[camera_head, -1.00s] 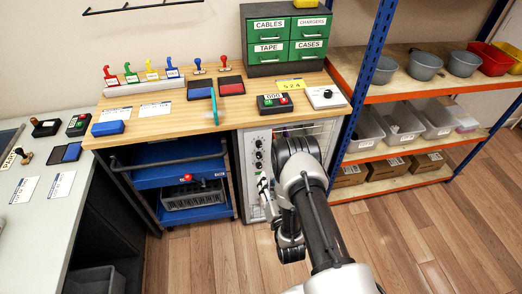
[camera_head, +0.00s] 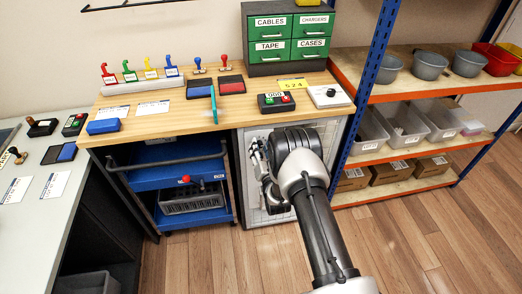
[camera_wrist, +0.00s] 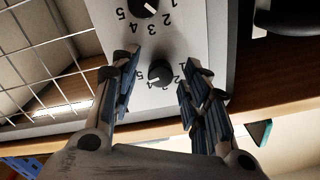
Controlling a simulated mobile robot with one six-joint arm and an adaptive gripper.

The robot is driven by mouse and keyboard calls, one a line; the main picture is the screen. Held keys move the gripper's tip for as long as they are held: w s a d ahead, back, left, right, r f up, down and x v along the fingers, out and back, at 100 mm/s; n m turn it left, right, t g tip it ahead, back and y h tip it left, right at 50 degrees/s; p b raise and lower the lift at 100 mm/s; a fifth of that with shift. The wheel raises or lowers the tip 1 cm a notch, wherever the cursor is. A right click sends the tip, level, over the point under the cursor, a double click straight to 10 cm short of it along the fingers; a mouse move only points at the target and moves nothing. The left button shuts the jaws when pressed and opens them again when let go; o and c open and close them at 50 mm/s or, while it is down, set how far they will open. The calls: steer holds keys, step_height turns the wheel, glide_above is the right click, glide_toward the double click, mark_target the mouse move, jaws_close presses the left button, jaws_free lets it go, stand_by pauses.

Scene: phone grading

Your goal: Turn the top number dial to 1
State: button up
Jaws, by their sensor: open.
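The top number dial (camera_wrist: 160,73) is a small round black knob on a pale panel (camera_wrist: 186,22) with printed numbers. The wrist view appears upside down, with the wooden bench edge below the dial. My gripper (camera_wrist: 160,62) is open, with one finger on each side of the dial and gaps between fingers and knob. A finger partly covers the numbers by this dial; its setting is not clear. Another black dial (camera_wrist: 145,5) with numbers is cut off at the top edge. In the head view, my gripper (camera_head: 258,150) is in front of the panel and hides the dials.
The wooden bench top (camera_head: 170,120) overhangs close to my gripper. A wire-mesh door (camera_wrist: 40,65) stands beside the panel. A blue cart (camera_head: 165,180) is to the left, and a shelf rack (camera_head: 420,145) to the right. The floor in front is clear.

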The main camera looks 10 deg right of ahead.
steer(key=shift+w, duration=0.1)
steer(key=shift+c, duration=0.3)
jaws_close()
